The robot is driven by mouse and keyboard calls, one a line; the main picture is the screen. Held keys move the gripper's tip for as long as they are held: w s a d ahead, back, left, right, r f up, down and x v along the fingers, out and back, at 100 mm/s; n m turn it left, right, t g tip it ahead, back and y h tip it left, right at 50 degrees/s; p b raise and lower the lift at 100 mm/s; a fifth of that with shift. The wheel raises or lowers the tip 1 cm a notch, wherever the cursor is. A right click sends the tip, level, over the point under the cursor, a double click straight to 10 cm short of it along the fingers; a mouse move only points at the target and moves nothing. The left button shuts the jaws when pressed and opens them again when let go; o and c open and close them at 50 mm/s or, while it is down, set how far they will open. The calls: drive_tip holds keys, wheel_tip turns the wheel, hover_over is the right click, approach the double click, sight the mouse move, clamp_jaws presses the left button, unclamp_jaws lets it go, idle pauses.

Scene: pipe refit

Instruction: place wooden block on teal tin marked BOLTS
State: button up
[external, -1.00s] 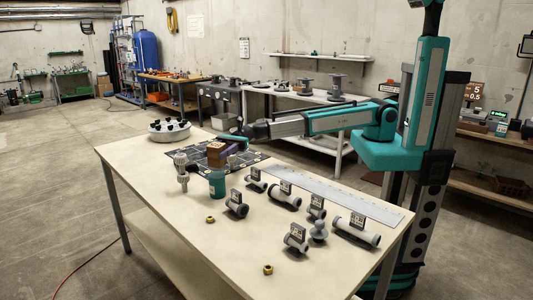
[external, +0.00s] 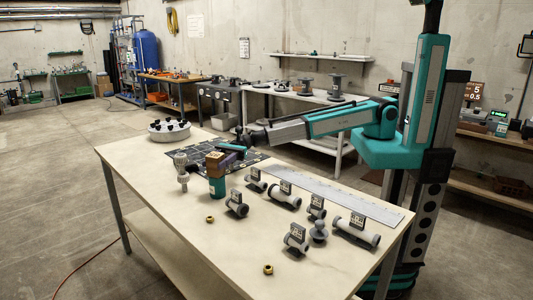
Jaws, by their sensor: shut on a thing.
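The brown wooden block (external: 217,164) is at the left part of the workbench, directly above the teal tin (external: 217,188) in the picture. The tin stands upright; its marking is too small to read. My gripper (external: 231,152) reaches in from the right and is shut on the block. The block's lower edge overlaps the tin's top in this view. I cannot tell whether the block touches the tin or is just in front of or above it. The far finger is partly hidden behind the block.
A grey upright fitting (external: 182,170) stands close left of the tin. A dark mat (external: 190,152) lies behind. Several grey pipe pieces, such as this one (external: 237,204), lie to the right. A brass nut (external: 210,219) lies in front. A white round tray (external: 170,132) is at the back left.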

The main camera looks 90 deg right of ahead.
drive_tip(key=o, duration=1.1)
drive_tip(key=shift+r, duration=0.2)
drive_tip(key=shift+s+d+f, duration=0.1)
drive_tip(key=shift+s+d, duration=0.05)
drive_tip(key=shift+d, duration=0.2)
drive_tip(key=b+v, duration=0.2)
drive_tip(key=v, duration=0.9)
drive_tip(key=shift+d+b, duration=0.1)
drive_tip(key=shift+b, duration=0.25)
